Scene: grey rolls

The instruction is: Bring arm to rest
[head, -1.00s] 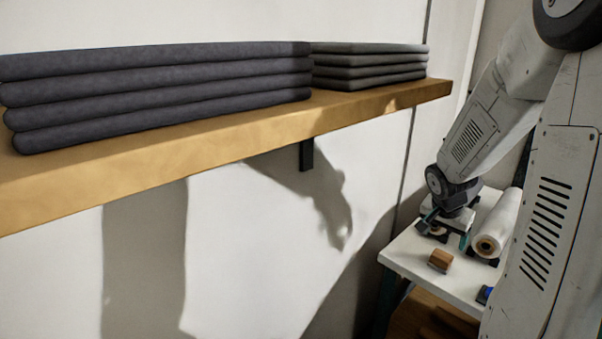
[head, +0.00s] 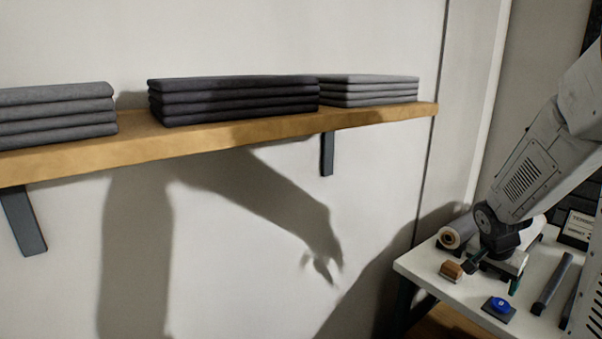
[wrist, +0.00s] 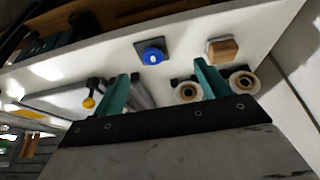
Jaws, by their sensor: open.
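My gripper (head: 491,275) hangs over the white table at the right of the head view, fingers pointing down. In the wrist view its two teal fingers (wrist: 161,70) stand well apart, with nothing held between them. Pale rolls with ring-shaped ends (wrist: 243,82) show beside and behind the right finger. One roll end (head: 452,236) shows left of my gripper in the head view. How far the fingertips are above the table I cannot tell.
A wooden block (head: 451,271) and a blue round piece on a dark square (head: 498,306) lie on the white table (head: 418,262). Dark bars (head: 552,284) lie to the right. A wooden shelf (head: 240,131) with folded grey stacks (head: 235,98) runs along the wall.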

